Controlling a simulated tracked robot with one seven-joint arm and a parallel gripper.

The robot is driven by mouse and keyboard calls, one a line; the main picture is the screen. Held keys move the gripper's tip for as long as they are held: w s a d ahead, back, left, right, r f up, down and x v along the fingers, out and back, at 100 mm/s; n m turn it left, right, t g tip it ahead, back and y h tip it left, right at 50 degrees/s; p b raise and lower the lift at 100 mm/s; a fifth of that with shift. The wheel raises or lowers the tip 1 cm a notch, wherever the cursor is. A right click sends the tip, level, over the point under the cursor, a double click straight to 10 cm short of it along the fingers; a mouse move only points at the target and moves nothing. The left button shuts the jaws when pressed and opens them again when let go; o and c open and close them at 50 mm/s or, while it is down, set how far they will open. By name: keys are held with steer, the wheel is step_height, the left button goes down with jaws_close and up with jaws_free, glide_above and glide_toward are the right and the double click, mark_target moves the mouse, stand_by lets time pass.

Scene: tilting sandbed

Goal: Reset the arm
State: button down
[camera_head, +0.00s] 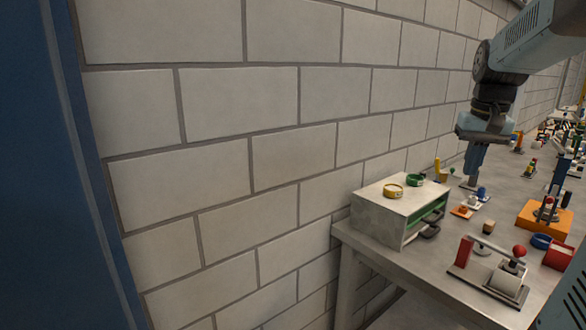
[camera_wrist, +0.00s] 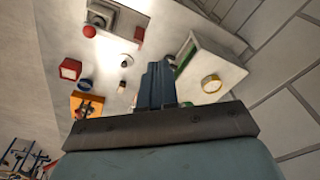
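My gripper (camera_head: 475,160) hangs at the end of my arm, upper right in the head view, pointing down above the workbench. In the wrist view my gripper (camera_wrist: 156,78) shows its blue-grey fingers close together, with nothing visible between them. Whether they are fully shut is too small to tell. My arm comes in from the upper right of the head view. The grey workbench (camera_head: 380,258) runs along the block wall beneath the gripper.
A grey box (camera_head: 378,222) with a yellow ring (camera_head: 393,191) and a green ring (camera_head: 415,179) on top stands at the bench's left end. A red-handled device (camera_head: 495,270), an orange block (camera_head: 535,222) and a red box (camera_head: 557,256) stand nearby. A block wall (camera_head: 220,130) lies behind.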

steer(key=s+a+f+n+t, duration=0.1)
steer(key=s+a+f+t, duration=0.1)
steer(key=s+a, duration=0.5)
steer(key=s+a+f+n+t, duration=0.2)
steer(key=s+a+f, duration=0.1)
steer(key=s+a, duration=0.5)
steer(key=shift+s+f, duration=0.15)
steer(key=shift+s, duration=0.4)
